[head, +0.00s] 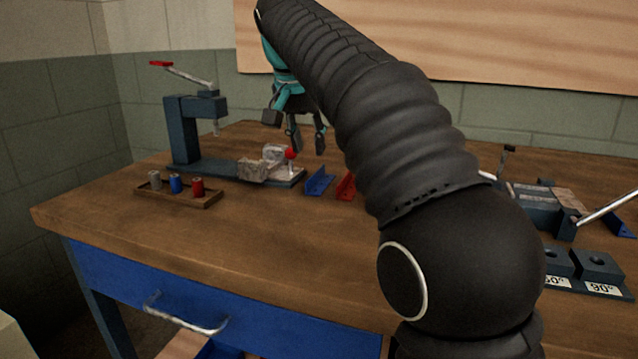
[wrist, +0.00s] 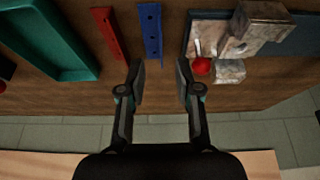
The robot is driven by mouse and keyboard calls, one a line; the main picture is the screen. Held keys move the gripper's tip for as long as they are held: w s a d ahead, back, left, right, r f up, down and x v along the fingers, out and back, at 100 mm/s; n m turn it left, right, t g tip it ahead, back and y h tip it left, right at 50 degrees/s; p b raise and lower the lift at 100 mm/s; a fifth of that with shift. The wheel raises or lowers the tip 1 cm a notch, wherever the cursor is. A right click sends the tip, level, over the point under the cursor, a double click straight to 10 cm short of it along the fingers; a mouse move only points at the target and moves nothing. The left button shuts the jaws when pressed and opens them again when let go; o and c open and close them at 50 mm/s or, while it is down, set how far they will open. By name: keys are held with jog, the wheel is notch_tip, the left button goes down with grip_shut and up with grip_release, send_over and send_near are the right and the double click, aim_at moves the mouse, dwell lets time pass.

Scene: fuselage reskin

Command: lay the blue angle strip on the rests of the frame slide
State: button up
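A blue angle strip (head: 319,182) lies on the wooden bench, right of a dark-based fixture with grey metal blocks (head: 252,169) and a red ball knob. In the wrist view the blue angle strip (wrist: 151,30) shows a row of holes. My gripper (head: 307,142) is above the bench, behind the strip in the head view. In the wrist view my gripper (wrist: 161,80) is open, with nothing between its fingers. The blue strip is beyond the fingertips, apart from them. I cannot tell for sure which part is the frame slide or see its rests.
A red strip (wrist: 108,34) lies beside the blue one, with a teal tray (wrist: 85,70) beyond it. A lever press (head: 182,130) and a small rack of coloured cylinders (head: 205,202) stand left. A vise-like fixture, angle blocks (head: 598,265) and another blue piece (head: 620,226) are right.

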aim_at(314, 174)
jog(key=b+x, duration=0.1)
jog(key=x, duration=0.7)
jog(key=shift+w, duration=0.15)
grip_shut()
